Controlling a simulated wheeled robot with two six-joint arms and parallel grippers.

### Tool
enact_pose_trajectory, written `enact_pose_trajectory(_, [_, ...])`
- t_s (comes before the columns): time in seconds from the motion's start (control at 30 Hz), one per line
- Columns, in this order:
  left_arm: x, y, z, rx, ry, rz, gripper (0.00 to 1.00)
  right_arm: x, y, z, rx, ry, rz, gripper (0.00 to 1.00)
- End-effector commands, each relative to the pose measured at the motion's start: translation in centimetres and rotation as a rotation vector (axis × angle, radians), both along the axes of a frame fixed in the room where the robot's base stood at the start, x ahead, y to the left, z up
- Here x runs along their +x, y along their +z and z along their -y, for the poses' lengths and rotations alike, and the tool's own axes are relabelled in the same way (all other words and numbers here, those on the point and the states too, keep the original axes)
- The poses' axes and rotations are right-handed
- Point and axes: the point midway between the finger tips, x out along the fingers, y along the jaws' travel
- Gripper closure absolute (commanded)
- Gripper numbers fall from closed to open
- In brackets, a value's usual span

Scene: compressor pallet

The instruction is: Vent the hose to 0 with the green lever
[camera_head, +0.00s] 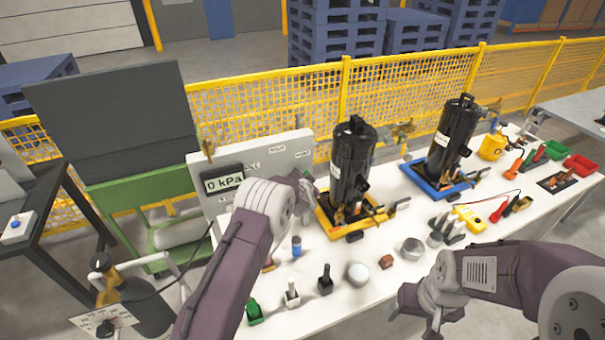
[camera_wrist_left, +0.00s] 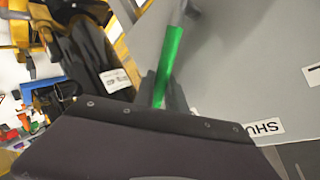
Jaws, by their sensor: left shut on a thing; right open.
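The green lever (camera_wrist_left: 171,62) shows in the left wrist view, in front of the grey panel face. My left gripper (camera_wrist_left: 163,90) is shut on it; the fingers are partly hidden behind my wrist housing. The gauge display (camera_head: 224,183) on the panel reads 0 kPa. My right gripper (camera_head: 436,318) is open and empty near the front of the table, away from the panel.
Two black compressors stand on the table, one in a yellow tray (camera_head: 327,228) and one in a blue tray (camera_head: 412,172). Several small parts, a round silver piece (camera_head: 358,273) and a yellow meter (camera_head: 469,219) lie in front. A green cart (camera_head: 130,215) stands left of the panel.

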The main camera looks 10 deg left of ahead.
Motion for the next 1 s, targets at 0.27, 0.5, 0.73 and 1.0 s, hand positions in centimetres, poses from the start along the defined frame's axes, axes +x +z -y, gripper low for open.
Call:
enact_pose_trajectory(0.27, [0.0, -0.1, 0.1, 0.001, -0.003, -0.001, 0.81, 0.0, -0.1, 0.0, 0.0, 0.0, 0.0, 0.29])
enact_pose_trajectory(0.5, [0.0, 0.0, 0.1, -0.001, -0.001, 0.0, 0.75, 0.0, 0.0, 0.0, 0.0, 0.0, 0.0, 0.29])
enact_pose_trajectory(0.73, [-0.7, 0.3, 0.2, 0.0, -0.001, 0.002, 0.75, 0.0, -0.4, 0.0, 0.0, 0.0, 0.0, 0.29])
enact_pose_trajectory(1.0, [-4.3, 1.9, 1.0, 0.0, -0.003, 0.001, 0.75, 0.0, -1.6, 0.0, 0.0, 0.0, 0.0, 0.29])
